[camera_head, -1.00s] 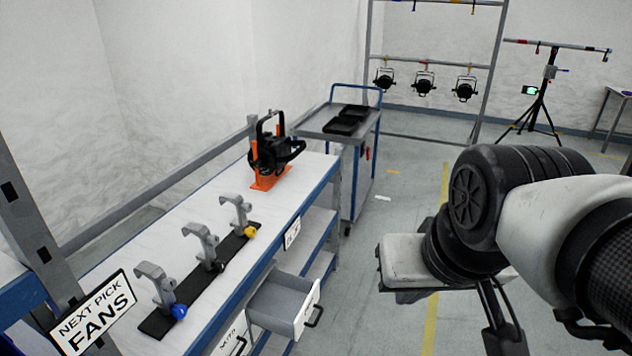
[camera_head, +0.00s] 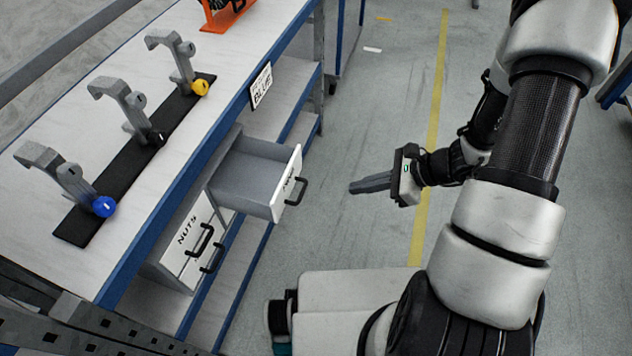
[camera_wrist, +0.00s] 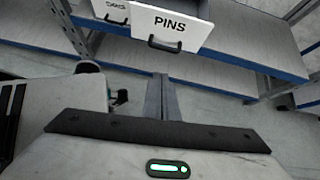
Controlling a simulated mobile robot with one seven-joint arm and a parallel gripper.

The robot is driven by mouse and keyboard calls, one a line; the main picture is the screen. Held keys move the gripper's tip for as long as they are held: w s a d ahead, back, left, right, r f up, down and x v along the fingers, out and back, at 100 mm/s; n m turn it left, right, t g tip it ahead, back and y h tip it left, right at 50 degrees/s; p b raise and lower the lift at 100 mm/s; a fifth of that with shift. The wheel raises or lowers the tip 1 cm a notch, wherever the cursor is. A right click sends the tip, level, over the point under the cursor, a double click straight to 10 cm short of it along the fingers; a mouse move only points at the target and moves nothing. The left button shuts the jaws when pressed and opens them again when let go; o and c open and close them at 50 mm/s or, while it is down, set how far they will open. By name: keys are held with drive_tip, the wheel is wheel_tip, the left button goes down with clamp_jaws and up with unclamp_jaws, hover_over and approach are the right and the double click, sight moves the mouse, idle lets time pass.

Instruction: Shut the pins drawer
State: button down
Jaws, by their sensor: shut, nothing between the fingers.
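The pins drawer (camera_head: 248,185) is pulled out from the grey cabinet under the workbench, and its inside looks empty in the head view. Its white front bears a black handle (camera_head: 297,190). In the wrist view the front (camera_wrist: 172,25) reads PINS, with the handle (camera_wrist: 165,44) near its lower edge. My gripper (camera_head: 352,188) is shut and empty. It is held in free air to the right of the drawer front, with its fingers pointing toward it and a clear gap between. The fingers also show in the wrist view (camera_wrist: 160,80), below the handle.
The shut NUTS drawer (camera_head: 188,232) and another handled drawer sit beside and below. The workbench (camera_head: 150,120) carries several hook clamps on a black strip. A sign reading BLUE (camera_head: 261,86) hangs at its edge. Shelves run under the bench. The floor right of the drawer is clear.

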drive_tip(key=w+a+f+m+b, duration=0.1)
drive_tip(key=w+a+f+b, duration=0.1)
drive_tip(key=a+f, duration=0.6)
drive_tip(key=shift+w+a+b, duration=0.35)
drive_tip(key=shift+w+a, duration=0.55)
drive_tip(key=shift+a, duration=0.45)
